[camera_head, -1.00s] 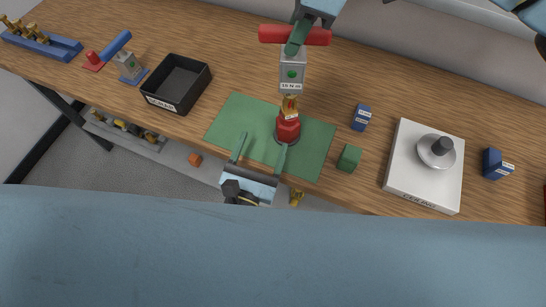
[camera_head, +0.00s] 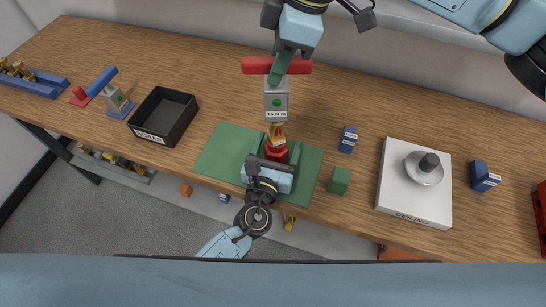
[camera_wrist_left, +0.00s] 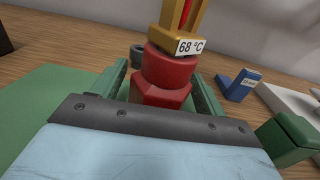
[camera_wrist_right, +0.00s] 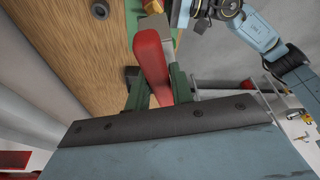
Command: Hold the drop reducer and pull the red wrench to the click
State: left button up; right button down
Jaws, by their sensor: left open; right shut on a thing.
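The red drop reducer (camera_head: 277,152) stands upright on the green mat (camera_head: 221,150), with the brass sprinkler (camera_head: 277,132) on top. In the left wrist view the sprinkler carries a 68 °C tag (camera_wrist_left: 190,46). My left gripper (camera_head: 277,147) is open, its green fingers on either side of the reducer (camera_wrist_left: 162,80); contact is not clear. The grey wrench body (camera_head: 277,103) with a green dot sits above the sprinkler. My right gripper (camera_head: 279,68) is shut on the red wrench handle (camera_head: 257,65), which also shows between its fingers in the right wrist view (camera_wrist_right: 151,55).
A black tray (camera_head: 163,113) stands left of the mat. A green block (camera_head: 340,181) and a blue block (camera_head: 348,139) are to its right, then the white ceiling plate (camera_head: 393,192) and another blue block (camera_head: 484,176). A blue rack (camera_head: 38,84) is far left.

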pick_arm(q)
jog(key=shift+w+d, duration=0.1)
jog(key=shift+w, duration=0.25)
jog(key=shift+c, duration=0.3)
jog(key=c, duration=1.4)
jog(key=o, duration=0.7)
jog(key=c, duration=0.4)
pick_arm(e)
jog(key=shift+r, duration=0.1)
jog(key=shift+d+r+n+g, duration=0.1)
jog(key=shift+r+n+g, duration=0.2)
jog(key=shift+r+n, duration=1)
jog(key=shift+r+n+g, duration=0.3)
jog(key=shift+r+n, duration=0.5)
jog(key=shift+r, duration=0.9)
